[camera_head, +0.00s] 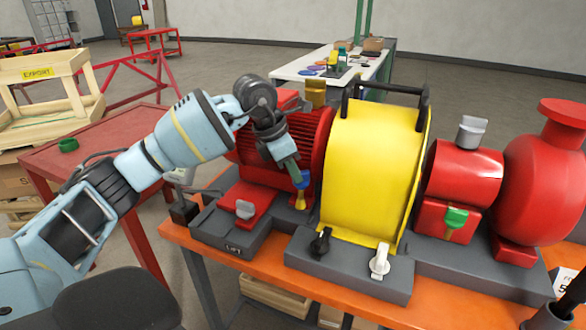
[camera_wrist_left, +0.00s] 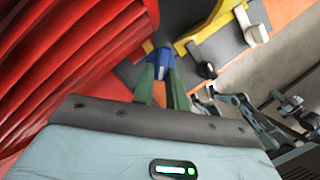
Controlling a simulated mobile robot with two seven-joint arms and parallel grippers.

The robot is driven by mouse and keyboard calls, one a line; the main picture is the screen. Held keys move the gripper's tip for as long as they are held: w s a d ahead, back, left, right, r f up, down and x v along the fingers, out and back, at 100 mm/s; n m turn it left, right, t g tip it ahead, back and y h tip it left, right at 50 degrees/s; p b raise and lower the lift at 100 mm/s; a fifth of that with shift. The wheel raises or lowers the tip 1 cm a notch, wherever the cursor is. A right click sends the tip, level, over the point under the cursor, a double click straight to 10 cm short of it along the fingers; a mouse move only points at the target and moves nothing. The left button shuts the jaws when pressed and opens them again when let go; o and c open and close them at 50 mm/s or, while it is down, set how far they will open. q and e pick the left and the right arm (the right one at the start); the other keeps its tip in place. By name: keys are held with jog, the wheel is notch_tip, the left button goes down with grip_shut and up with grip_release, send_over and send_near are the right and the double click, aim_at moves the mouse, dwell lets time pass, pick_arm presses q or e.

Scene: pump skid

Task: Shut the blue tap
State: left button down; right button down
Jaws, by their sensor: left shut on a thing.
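The blue tap (camera_head: 301,179) is a small blue handle over a yellow stem, low between the red ribbed motor and the yellow guard. My left gripper (camera_head: 298,177) reaches down to it from above, with its green fingers shut on the blue handle. In the left wrist view the blue tap (camera_wrist_left: 161,59) shows between and just past the fingertips (camera_wrist_left: 160,70). The fingers cover part of the handle, so I cannot tell its exact angle.
The yellow guard (camera_head: 370,165) stands close right of the gripper, the red motor (camera_head: 312,135) close left. Black (camera_head: 320,242) and white (camera_head: 380,262) taps stand in front, a grey lever (camera_head: 245,209) at left, a green handle (camera_head: 456,217) at right. The orange bench (camera_head: 180,235) carries the skid.

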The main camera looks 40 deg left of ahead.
pick_arm(q)
jog(key=m, duration=0.3)
jog(key=m+g+h, duration=0.1)
jog(key=shift+w+a, duration=0.25)
jog(key=shift+w, duration=0.05)
jog(key=shift+m, duration=0.5)
pick_arm(e)
jog(key=shift+r, duration=0.1)
pick_arm(q)
jog(key=shift+g, duration=0.4)
pick_arm(e)
jog(key=shift+w, duration=0.35)
pick_arm(q)
jog(key=c, duration=1.4)
grip_release()
pick_arm(e)
jog(key=shift+s, duration=0.35)
jog(key=shift+s, duration=0.1)
